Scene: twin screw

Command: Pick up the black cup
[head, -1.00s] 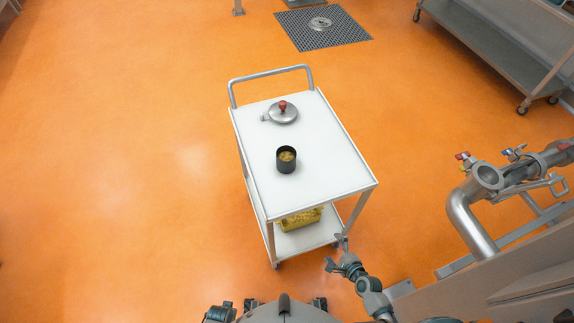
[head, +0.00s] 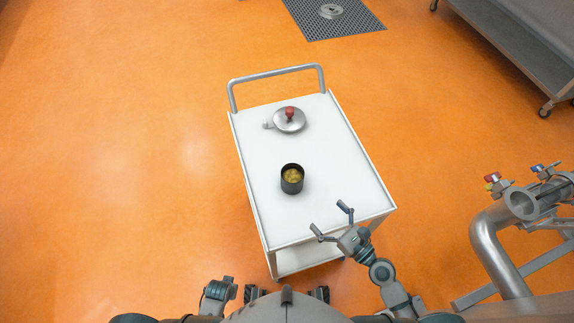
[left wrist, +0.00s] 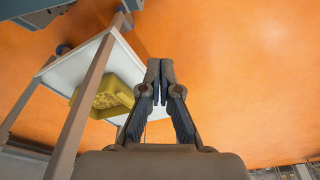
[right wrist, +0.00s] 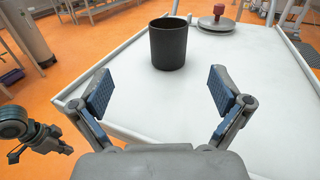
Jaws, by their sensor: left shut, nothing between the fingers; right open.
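The black cup (head: 292,180) stands upright on the white top of the trolley (head: 258,213), with yellowish contents inside. In the right wrist view the cup (right wrist: 168,45) stands ahead of my right gripper (right wrist: 158,92), just beyond its spread fingers. My right gripper (head: 331,220) is open and empty, above the trolley's near edge, apart from the cup. My left gripper (left wrist: 159,80) is shut and empty. It shows in the left wrist view beside the trolley's lower part.
A round metal lid with a red knob (head: 289,118) lies on the trolley behind the cup. A yellow container (left wrist: 105,97) sits on the lower shelf. The trolley's metal handle (head: 276,74) is at the far end. Steel pipework (head: 492,250) stands at the right.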

